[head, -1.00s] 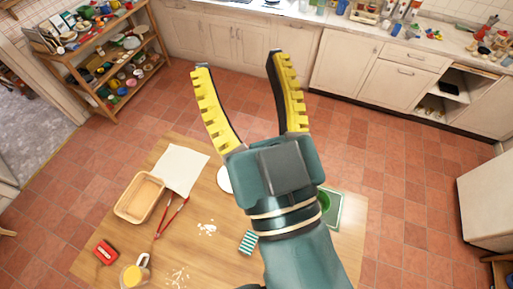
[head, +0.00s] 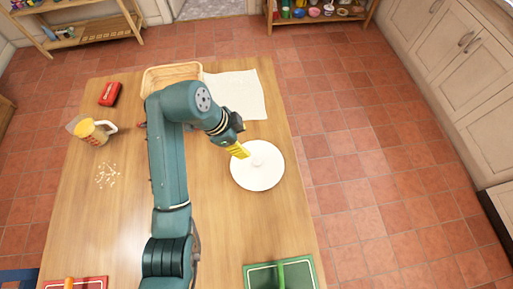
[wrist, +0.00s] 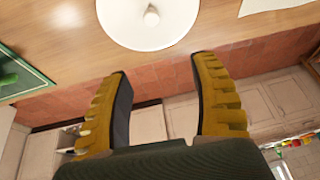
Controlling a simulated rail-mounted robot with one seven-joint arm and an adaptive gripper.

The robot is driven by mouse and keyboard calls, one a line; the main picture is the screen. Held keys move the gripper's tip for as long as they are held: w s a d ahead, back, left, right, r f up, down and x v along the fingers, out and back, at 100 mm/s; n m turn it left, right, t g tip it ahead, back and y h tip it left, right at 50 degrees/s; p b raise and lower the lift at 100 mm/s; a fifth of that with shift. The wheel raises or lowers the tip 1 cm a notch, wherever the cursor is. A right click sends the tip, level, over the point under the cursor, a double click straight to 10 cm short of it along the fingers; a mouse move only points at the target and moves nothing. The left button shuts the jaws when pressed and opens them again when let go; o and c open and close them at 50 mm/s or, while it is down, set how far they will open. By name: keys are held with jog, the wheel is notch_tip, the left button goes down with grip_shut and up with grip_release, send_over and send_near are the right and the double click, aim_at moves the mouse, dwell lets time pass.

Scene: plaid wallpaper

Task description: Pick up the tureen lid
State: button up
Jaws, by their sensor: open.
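The tureen lid (head: 257,178) is a white round disc with a small knob on top. It lies on the wooden table near its right edge in the head view, and also shows at the top of the wrist view (wrist: 125,22). My gripper (wrist: 160,65) is open and empty, with two yellow-ridged fingers. In the head view my gripper (head: 238,150) appears at the lid's upper left edge, partly overlapping it; I cannot tell whether it touches. In the wrist view the fingertips point towards the lid, with a gap between.
A wooden basket (head: 172,70) and a white cloth (head: 240,95) lie at the table's far end. A red box (head: 109,94), a yellow jug (head: 88,130) and crumbs (head: 107,175) are on the left. A green board (head: 252,278) lies at the near right.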

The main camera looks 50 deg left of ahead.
notch_tip(320, 180, down, 3)
jog(key=s+b, duration=0.1)
jog(key=s, duration=0.1)
jog(key=b, duration=0.9)
send_near(257, 161)
jog(key=shift+h, duration=0.3)
jog(key=x, duration=0.4)
jog(key=shift+d+f, duration=0.15)
jog(key=shift+f, duration=0.2)
jog(key=shift+w+d+f+b, duration=0.15)
jog(key=shift+w+f+b, duration=0.15)
jog(key=shift+f, duration=0.1)
jog(key=b+x, duration=0.2)
jog(key=x, duration=0.3)
jog(key=shift+a+b, duration=0.35)
jog(key=shift+b, duration=0.05)
jog(key=shift+s, duration=0.1)
jog(key=shift+c, duration=0.3)
grip_shut()
